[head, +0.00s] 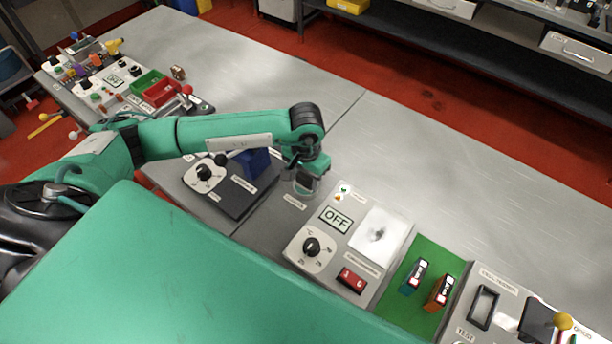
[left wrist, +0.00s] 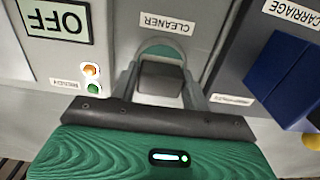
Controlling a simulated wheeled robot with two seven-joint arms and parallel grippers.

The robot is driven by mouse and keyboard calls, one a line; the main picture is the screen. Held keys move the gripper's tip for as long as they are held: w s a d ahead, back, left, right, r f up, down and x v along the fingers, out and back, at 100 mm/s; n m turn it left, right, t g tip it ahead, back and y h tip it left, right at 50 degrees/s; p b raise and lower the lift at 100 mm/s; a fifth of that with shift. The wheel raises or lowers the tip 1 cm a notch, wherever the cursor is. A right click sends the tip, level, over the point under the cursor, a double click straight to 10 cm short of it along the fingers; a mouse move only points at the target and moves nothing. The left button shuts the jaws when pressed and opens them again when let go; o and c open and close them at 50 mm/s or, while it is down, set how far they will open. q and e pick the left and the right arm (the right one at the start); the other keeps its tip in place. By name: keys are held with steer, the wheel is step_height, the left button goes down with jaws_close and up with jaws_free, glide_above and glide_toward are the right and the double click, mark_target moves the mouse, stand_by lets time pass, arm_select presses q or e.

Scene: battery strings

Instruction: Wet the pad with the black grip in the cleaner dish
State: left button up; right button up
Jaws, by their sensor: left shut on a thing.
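My left gripper (head: 304,181) is over the spot marked CLEANER, between the carriage unit and the OFF box. In the left wrist view my left gripper (left wrist: 160,72) is shut on the dark grip (left wrist: 160,80), one finger on each side. The grip sits over the cleaner dish (left wrist: 162,50), whose teal, curved far part shows beyond it beside the CLEANER label. The pad under the grip is hidden, so I cannot tell whether it touches the dish's contents. My right gripper is not in view.
The OFF box (head: 325,250) has a knob, a red switch (head: 352,280) and a pale plate. The carriage unit (head: 230,195) with a blue block (head: 256,162) stands left. A green mat (head: 405,305) holds two small cells.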

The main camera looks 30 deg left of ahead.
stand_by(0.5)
arm_select(q)
steer(key=shift+f+b, duration=0.1)
steer(key=shift+b, duration=0.35)
stand_by(0.5)
steer(key=shift+s, duration=0.1)
stand_by(0.5)
steer(key=shift+r, duration=0.75)
steer(key=shift+r+p, duration=0.85)
steer(key=shift+r, duration=2)
